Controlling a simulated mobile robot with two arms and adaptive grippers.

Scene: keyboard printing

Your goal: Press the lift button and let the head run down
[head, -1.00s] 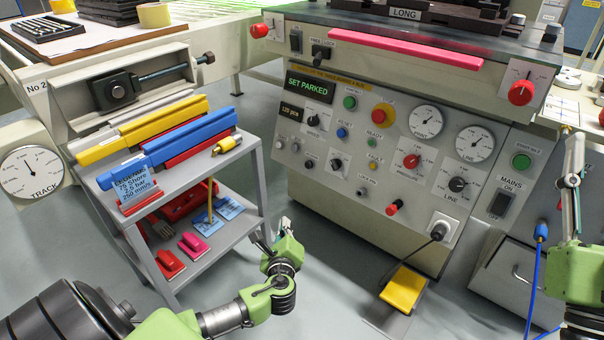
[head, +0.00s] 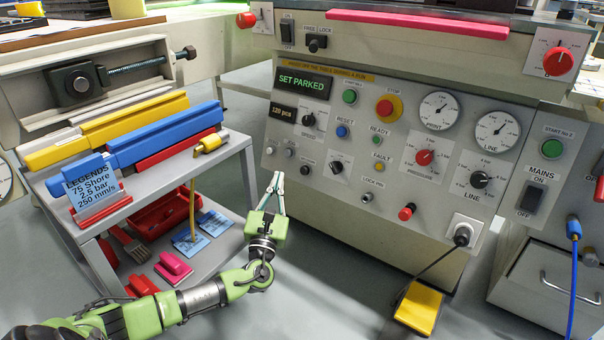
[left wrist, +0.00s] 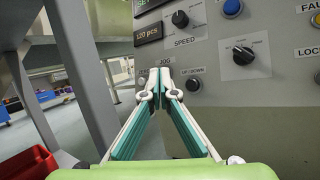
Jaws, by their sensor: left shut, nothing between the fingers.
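The control panel (head: 330,140) fills the middle of the head view, with its display (head: 302,84) reading SET PARKED. A black control marked UP/DOWN (head: 306,169) is low on the panel's left side; it also shows in the left wrist view (left wrist: 193,85), just right of my fingertips. Two small pale buttons (head: 279,151) are up and left of it. I cannot read a lift label. My left gripper (head: 277,176) is shut and empty, pointing at the panel's lower left; in the left wrist view its tips (left wrist: 160,76) cover part of the JOG area. My right gripper is out of view.
A grey cart (head: 160,185) with blue and yellow squeegees stands close left of my left arm. A red knob (head: 406,213), a plugged socket (head: 464,233) and a yellow pedal (head: 419,307) lie to the right. A pink bar (head: 430,30) runs along the machine's top front edge.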

